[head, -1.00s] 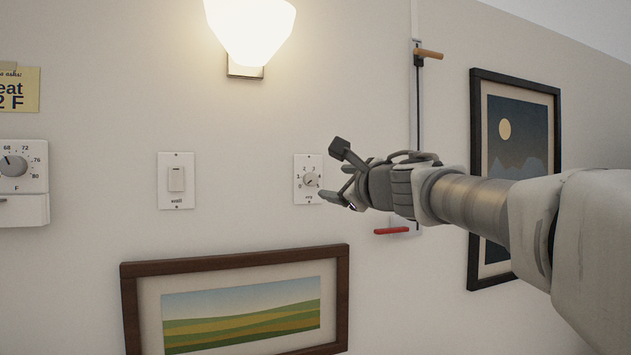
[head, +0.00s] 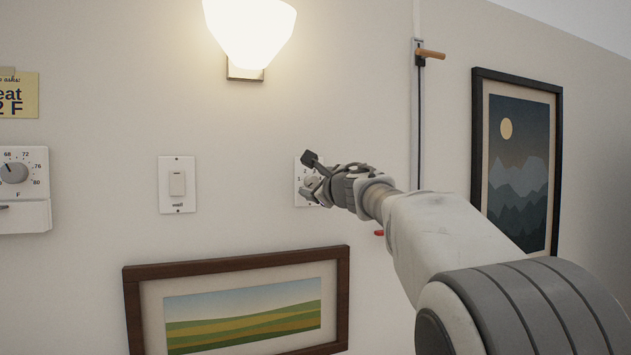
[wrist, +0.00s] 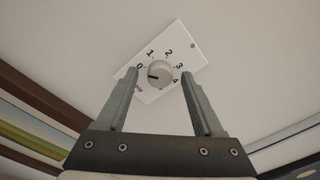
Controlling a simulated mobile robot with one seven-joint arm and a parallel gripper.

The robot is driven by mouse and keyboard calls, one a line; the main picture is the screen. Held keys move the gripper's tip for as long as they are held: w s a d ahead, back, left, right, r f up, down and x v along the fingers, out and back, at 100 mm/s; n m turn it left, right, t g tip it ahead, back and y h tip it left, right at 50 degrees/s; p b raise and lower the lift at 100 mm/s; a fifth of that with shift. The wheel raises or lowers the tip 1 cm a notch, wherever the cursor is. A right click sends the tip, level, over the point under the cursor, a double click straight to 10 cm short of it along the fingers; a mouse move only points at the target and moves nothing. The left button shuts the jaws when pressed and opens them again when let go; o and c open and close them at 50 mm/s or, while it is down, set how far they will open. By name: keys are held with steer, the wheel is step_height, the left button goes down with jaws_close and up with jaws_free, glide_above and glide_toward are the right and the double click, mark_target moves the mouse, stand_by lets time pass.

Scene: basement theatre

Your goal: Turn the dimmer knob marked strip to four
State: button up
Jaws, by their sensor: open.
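The dimmer knob (wrist: 159,73) is a round grey knob on a white wall plate (wrist: 185,45) with the numbers 0 to 4 around it. Its dark pointer mark faces left in the wrist view, near the 0. The label on the plate is partly behind a finger and unreadable. My gripper (wrist: 160,76) is open, with one finger on each side of the knob and a gap to it. In the head view my gripper (head: 312,176) is in front of the plate (head: 299,196) and covers most of it.
A rocker switch plate (head: 177,204) is left of the dimmer, with a thermostat (head: 28,215) further left. A lit lamp (head: 250,35) hangs above and a framed landscape (head: 240,262) below. A dark-framed picture (head: 517,170) and a vertical rod with an orange handle (head: 430,53) are to the right.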

jaws_close()
stand_by(0.4)
